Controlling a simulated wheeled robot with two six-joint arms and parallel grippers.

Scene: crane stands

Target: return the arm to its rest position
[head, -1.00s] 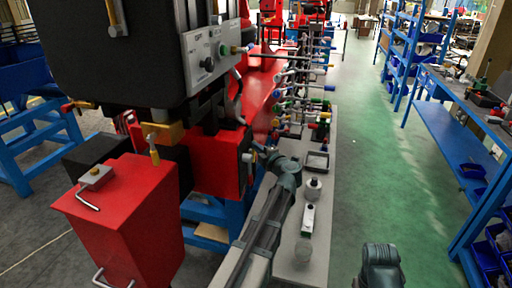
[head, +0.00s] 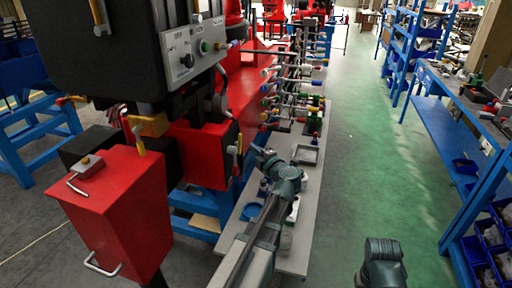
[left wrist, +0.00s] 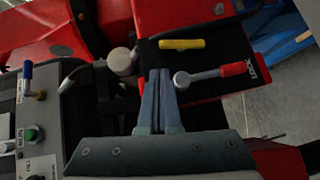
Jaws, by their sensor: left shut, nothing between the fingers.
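My left arm (head: 262,228) reaches up from the bottom of the head view over the narrow grey bench. Its gripper (head: 260,153) points toward the red and black machine (head: 190,150). In the left wrist view, the two blue-grey fingers (left wrist: 162,88) are shut together with nothing between them. They are in front of the machine's dark face, between a grey round-headed lever (left wrist: 122,60) and a lever with a red grip (left wrist: 238,68). Whether they touch it, I cannot tell. My right gripper is out of view; only a dark link of mine shows at the bottom right.
The grey bench (head: 302,222) carries a square tray (head: 305,154) and a rack of coloured-handled tools (head: 292,95). A red box (head: 115,215) stands at the left. A blue workbench (head: 465,130) is at the right. The green floor (head: 362,150) between is clear.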

